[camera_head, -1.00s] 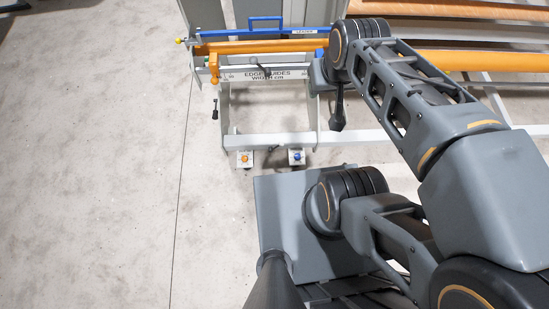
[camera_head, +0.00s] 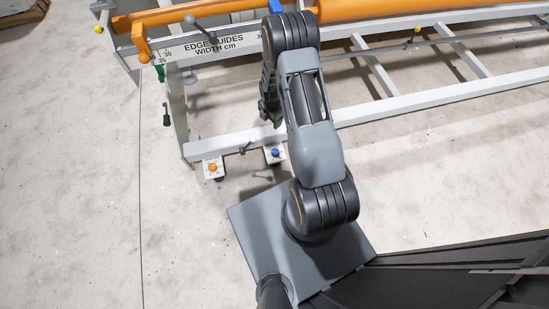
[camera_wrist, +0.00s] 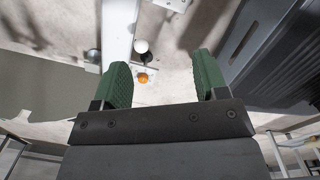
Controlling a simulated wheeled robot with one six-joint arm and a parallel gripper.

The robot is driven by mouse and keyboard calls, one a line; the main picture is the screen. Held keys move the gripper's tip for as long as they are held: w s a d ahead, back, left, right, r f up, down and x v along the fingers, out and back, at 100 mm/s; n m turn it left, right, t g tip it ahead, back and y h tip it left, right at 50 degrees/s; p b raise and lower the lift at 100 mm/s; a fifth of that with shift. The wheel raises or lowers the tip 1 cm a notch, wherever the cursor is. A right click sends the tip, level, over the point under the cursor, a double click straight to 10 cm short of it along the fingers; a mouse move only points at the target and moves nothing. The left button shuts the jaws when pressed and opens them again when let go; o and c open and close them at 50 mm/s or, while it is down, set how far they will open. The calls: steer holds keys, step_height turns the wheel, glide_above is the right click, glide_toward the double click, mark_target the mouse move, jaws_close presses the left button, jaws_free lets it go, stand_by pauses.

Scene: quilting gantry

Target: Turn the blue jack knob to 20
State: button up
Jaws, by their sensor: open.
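The blue jack knob (camera_head: 275,153) sits on a small white plate near the floor, at the lower rail of the frame in the head view. It is just below my gripper (camera_head: 271,112) in the picture, apart from it, and partly beside my arm. Its pointer and scale are too small to read. In the wrist view my gripper (camera_wrist: 162,62) has its two green fingers apart with nothing between them. An orange knob (camera_wrist: 142,78) on a white plate shows beyond them, nearer the left finger. I cannot make out the blue knob in the wrist view.
The orange knob also shows in the head view (camera_head: 212,167), left of the blue one. A dark lever (camera_head: 244,148) stands between them. The white lower rail (camera_head: 226,144) and the edge-guide scale (camera_head: 212,45) lie behind. Open floor (camera_head: 70,200) is at left.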

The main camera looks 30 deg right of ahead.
mark_target(275, 151)
steer(key=f+n+b, duration=0.1)
steer(key=f+b, duration=0.1)
steer(key=f, duration=0.6)
steer(key=s+f+n+b, duration=0.1)
steer(key=f+b, duration=0.2)
steer(key=f, duration=0.6)
steer(key=s+d+f+n+b, duration=0.1)
steer(key=f+b, duration=0.1)
steer(key=f, duration=0.6)
steer(key=shift+f+b, duration=0.25)
steer(key=shift+b, duration=0.1)
steer(key=shift+c, duration=0.2)
steer(key=shift+a, duration=0.1)
steer(key=c, duration=0.9)
